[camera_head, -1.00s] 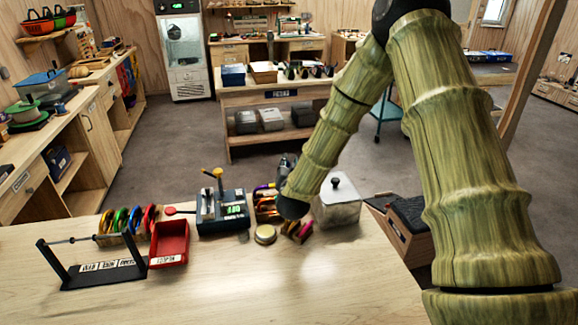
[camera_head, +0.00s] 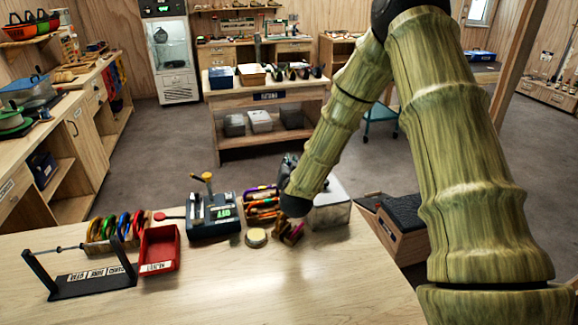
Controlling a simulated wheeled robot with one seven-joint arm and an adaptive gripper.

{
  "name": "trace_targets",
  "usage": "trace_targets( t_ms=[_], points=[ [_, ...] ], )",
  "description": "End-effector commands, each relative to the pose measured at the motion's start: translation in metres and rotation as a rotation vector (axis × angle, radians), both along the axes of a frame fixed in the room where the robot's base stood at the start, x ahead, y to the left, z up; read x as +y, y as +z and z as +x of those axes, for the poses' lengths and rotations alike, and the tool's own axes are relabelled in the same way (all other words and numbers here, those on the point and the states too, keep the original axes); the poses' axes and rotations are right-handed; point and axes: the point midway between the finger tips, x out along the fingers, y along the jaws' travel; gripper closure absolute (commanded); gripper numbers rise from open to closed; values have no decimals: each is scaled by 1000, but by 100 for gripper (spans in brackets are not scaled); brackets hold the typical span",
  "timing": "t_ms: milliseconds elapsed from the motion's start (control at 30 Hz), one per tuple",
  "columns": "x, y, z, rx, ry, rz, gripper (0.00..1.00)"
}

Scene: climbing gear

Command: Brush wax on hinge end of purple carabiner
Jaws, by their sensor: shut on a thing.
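A low holder with several coloured carabiners (camera_head: 263,210) stands near the back of the wooden bench, left of my arm's lower end. Purple shows at its top, but I cannot pick out the purple carabiner or its hinge end. More dark red and purple pieces (camera_head: 291,233) lie just below my arm's elbow. A round tin with a pale top (camera_head: 256,238), perhaps the wax, sits in front of the holder. My gripper is mostly hidden behind my arm; a dark grey part (camera_head: 289,163) shows beside the forearm. Its fingers and anything in them are hidden. No brush is visible.
A clear box (camera_head: 332,207) stands behind my arm. The bench front (camera_head: 270,290) is clear.

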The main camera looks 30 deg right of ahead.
Motion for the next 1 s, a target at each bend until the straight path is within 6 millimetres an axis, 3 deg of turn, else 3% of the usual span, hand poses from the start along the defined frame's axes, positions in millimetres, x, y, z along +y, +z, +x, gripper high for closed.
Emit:
trace_targets(
  t_ms=[600,1000],
  points=[
    [0,49,0,-1,0,1,100],
    [0,54,0,0,0,0,100]
  ],
)
